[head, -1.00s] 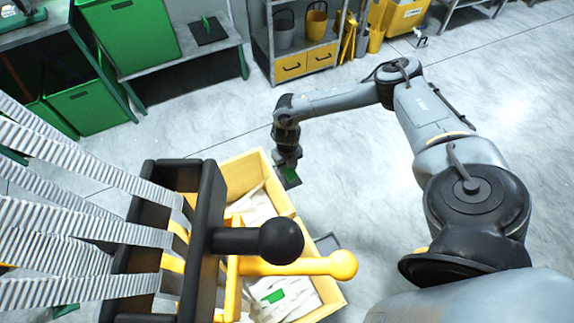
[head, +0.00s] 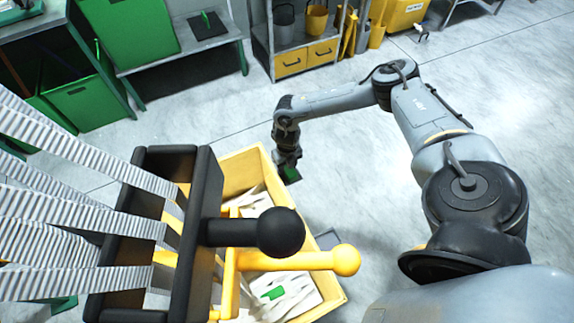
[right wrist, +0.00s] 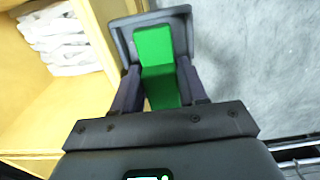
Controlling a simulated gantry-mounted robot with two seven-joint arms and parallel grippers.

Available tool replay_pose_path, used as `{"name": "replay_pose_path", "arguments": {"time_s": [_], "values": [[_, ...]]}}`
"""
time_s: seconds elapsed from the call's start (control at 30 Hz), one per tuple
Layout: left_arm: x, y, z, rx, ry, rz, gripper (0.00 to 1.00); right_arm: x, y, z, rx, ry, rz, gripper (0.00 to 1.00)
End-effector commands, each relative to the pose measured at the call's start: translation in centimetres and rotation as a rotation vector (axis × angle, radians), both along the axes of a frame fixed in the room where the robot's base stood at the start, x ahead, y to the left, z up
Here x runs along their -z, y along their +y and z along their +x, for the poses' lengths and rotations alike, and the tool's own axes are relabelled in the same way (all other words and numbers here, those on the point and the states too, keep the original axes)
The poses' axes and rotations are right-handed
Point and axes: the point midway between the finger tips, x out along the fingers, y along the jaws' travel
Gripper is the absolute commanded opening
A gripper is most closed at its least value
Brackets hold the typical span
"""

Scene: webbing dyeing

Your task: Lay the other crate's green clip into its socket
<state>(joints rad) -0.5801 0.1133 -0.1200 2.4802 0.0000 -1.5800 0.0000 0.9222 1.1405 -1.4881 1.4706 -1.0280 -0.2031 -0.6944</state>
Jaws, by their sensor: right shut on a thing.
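My right gripper (head: 287,160) is at the outer side of the far yellow crate (head: 228,168), pointing down. In the right wrist view its two fingers (right wrist: 158,88) are shut on a green clip (right wrist: 155,55). The clip lies over a dark grey tray-like socket (right wrist: 124,38) beside the crate wall; I cannot tell whether it is fully seated. The held clip also shows small in the head view (head: 291,174). Another green clip (head: 273,294) lies on white webbing in the nearer yellow crate (head: 328,301), with a grey socket (head: 327,240) at its side. My left gripper is out of view.
A black frame (head: 190,235) with grey webbing straps (head: 60,240) fills the left foreground. Its black and yellow ball-ended handles (head: 300,261) reach over the crates. Shelves with buckets (head: 317,20) and green bins (head: 93,98) stand behind. The floor right of the crates is clear.

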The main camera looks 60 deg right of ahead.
Motion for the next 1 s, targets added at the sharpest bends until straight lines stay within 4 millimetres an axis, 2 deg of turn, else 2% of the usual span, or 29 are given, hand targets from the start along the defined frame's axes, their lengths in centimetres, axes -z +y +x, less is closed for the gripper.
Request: {"name": "replay_pose_path", "arguments": {"time_s": [0.03,0.07,0.2,0.27,0.43,0.53,1.0], "values": [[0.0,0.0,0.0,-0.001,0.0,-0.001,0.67,0.0,0.0,0.0,0.0,0.0,0.0,0.12],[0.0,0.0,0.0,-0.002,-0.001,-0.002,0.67,0.0,0.0,0.0,0.0,0.0,0.0,0.44],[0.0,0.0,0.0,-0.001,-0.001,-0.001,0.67,0.0,0.0,0.0,0.0,0.0,0.0,0.65],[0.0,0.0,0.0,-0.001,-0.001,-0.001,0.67,0.0,0.0,0.0,0.0,0.0,0.0,0.72],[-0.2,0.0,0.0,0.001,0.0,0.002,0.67,-0.3,0.0,0.0,0.0,0.0,0.0,0.72],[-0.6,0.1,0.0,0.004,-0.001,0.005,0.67,-1.3,0.0,0.0,0.001,-0.001,0.001,0.72],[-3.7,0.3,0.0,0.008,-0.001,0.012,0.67,-8.8,0.0,0.0,0.0,-0.001,0.0,0.72]]}}
